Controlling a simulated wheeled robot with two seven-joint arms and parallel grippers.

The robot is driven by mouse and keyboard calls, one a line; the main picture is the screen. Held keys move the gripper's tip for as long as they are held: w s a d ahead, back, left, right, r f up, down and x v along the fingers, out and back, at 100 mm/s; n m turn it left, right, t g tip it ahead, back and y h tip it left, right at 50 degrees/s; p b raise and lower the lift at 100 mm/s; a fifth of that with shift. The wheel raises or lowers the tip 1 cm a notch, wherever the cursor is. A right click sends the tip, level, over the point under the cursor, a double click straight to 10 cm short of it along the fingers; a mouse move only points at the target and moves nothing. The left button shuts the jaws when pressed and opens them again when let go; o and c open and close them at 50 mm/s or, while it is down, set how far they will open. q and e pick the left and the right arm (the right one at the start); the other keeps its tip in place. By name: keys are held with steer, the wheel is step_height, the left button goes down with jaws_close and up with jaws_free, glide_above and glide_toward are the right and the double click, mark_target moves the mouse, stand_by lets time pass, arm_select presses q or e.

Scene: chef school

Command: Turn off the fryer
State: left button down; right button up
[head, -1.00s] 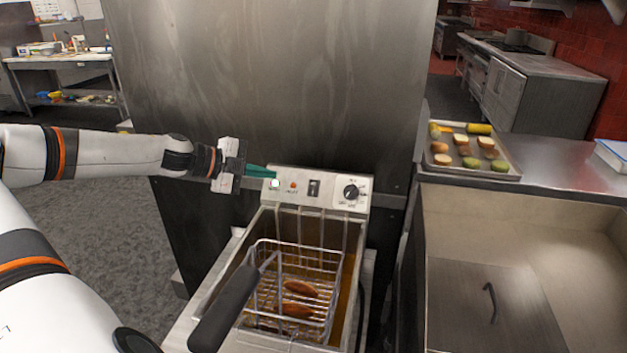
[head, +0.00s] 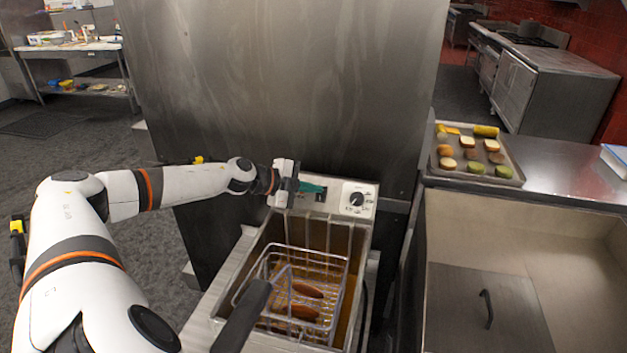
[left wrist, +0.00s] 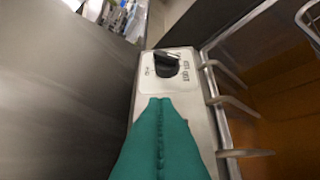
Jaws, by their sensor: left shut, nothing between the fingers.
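The fryer (head: 232,268) stands in the middle of the head view, with its control panel (head: 340,184) at the back. The panel carries a black dial (head: 357,199) and a dark rocker switch (head: 321,195). My left gripper (head: 322,189) is shut and empty, its green fingertips right at the switch; I cannot tell whether they touch it. The gripper covers the panel's left part, where the lights are. In the left wrist view the green fingers (left wrist: 160,110) point along the panel toward the dial (left wrist: 166,63) and hide the switch. My right gripper is not in view.
A wire basket (head: 345,268) with brown food hangs in the fryer's oil, its black handle (head: 242,318) pointing forward. A tall metal panel (head: 290,80) stands behind. A tray of food (head: 509,158) and a metal basin (head: 540,235) are at the right.

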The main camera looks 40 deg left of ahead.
mark_target(326, 190)
arm_select(q)
steer(key=shift+w+a+f, duration=0.4)
steer(key=shift+w+f, duration=0.2)
steer(key=shift+w, duration=0.05)
steer(key=shift+w+a+f, duration=0.4)
steer(key=shift+w+f, duration=0.2)
steer(key=shift+p, duration=0.3)
steer(key=shift+w+a+r+p, duration=0.15)
steer(key=shift+r+p, duration=0.2)
steer(key=shift+p, duration=0.8)
steer(key=shift+f+b, duration=0.45)
steer(key=shift+r, duration=0.15)
steer(key=shift+r+p, duration=0.75)
steer(key=shift+p, duration=0.3)
